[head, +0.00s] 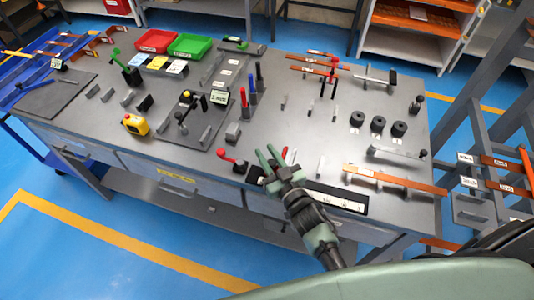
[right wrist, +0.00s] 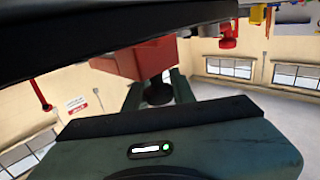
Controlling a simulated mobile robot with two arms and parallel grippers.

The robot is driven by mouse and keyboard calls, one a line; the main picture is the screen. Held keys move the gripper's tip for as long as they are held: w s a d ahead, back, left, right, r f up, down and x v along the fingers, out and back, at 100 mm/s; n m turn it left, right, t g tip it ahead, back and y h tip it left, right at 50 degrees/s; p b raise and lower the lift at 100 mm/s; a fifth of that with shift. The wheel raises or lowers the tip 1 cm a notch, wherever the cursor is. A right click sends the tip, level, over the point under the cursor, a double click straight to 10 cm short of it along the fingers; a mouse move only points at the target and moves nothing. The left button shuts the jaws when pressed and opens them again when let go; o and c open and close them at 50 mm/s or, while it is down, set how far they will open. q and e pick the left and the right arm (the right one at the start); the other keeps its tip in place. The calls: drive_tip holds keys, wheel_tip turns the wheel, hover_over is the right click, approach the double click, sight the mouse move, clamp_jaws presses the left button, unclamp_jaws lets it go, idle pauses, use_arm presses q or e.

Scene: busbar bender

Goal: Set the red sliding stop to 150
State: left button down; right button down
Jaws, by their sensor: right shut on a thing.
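The red sliding stop (right wrist: 135,62) is a red block with a black knob (right wrist: 157,90) below it in the right wrist view. My right gripper (head: 265,150) reaches over the bench's front edge. In the right wrist view its two green fingers (right wrist: 158,85) are shut on the black knob. In the head view the gripper mostly hides the stop. My left gripper is not in view.
A red-knobbed lever (head: 232,160) stands just left of my right gripper. An orange busbar (head: 395,179) lies to the right on supports. The grey bench (head: 310,140) also carries a yellow box (head: 135,124), black cylinders (head: 378,124), a red tray (head: 156,41) and a green tray (head: 188,46).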

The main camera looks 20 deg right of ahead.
drive_tip(key=shift+s+d, duration=0.25)
drive_tip(key=shift+d, duration=0.15)
drive_tip(key=s+d, duration=0.1)
drive_tip(key=d, duration=0.1)
drive_tip(key=s+d+p, duration=0.1)
drive_tip(key=s+d, duration=0.1)
drive_tip(key=d, duration=0.1)
drive_tip(key=s+d+p, duration=0.1)
drive_tip(key=s+d, duration=0.1)
drive_tip(key=d, duration=0.1)
drive_tip(key=shift+s, duration=0.25)
drive_tip(key=shift+w+a, duration=0.1)
drive_tip(key=shift+a, duration=0.1)
drive_tip(key=c, duration=1.2)
unclamp_jaws()
drive_tip(key=shift+w, duration=0.1)
drive_tip(key=shift+o, duration=0.2)
